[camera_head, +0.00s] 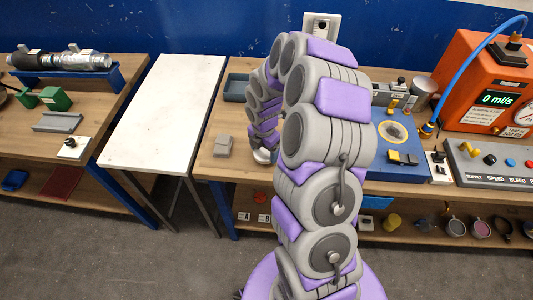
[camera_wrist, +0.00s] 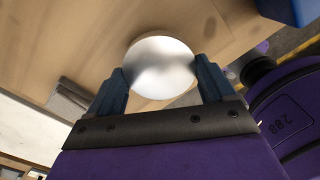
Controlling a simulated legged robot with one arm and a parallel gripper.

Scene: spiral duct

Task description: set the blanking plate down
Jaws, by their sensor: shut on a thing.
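The blanking plate (camera_wrist: 160,62) is a round, shiny, silvery disc in the wrist view. My gripper (camera_wrist: 160,80) is shut on it, with a dark blue finger at each side of its rim. Bare wooden bench top (camera_wrist: 60,35) shows behind the plate; I cannot tell whether the plate touches it. In the head view my arm curves down over the left part of the wooden bench (camera_head: 215,172). The arm hides most of my gripper there. A small pale patch near the bench top may be the plate.
A grey block (camera_head: 222,146) lies left of my gripper. A dark tray (camera_head: 237,87) stands behind it. A blue fixture (camera_head: 385,165), an orange instrument (camera_head: 485,85) and a control box (camera_head: 495,165) stand to the right. The white table (camera_head: 165,110) at left is clear.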

